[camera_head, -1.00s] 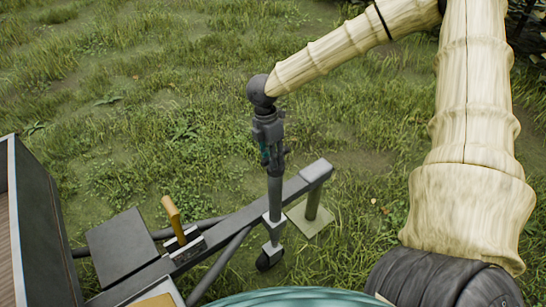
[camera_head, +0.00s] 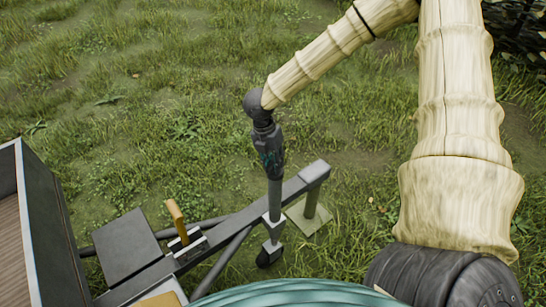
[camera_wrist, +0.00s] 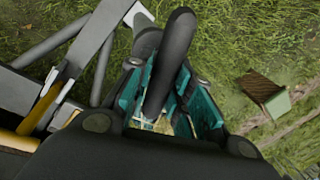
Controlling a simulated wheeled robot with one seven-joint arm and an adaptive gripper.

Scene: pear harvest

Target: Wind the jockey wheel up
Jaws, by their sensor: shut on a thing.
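The jockey wheel is a grey upright tube (camera_head: 275,195) beside the trailer drawbar (camera_head: 240,222). Its small dark wheel (camera_head: 267,256) is low down near the grass. My gripper (camera_head: 270,160) is at the top of the tube, pointing down. In the wrist view, the teal fingers of my gripper (camera_wrist: 167,105) are on both sides of a dark, rounded crank handle (camera_wrist: 172,60) and shut on it. My gripper hides most of the crank in the head view.
A pale plate with a short post (camera_head: 311,208) stands beneath the drawbar's end. A yellow-handled lever (camera_head: 176,216) and a dark box (camera_head: 125,246) are on the trailer frame. The trailer's side wall (camera_head: 48,225) is at left. Grass beyond is open.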

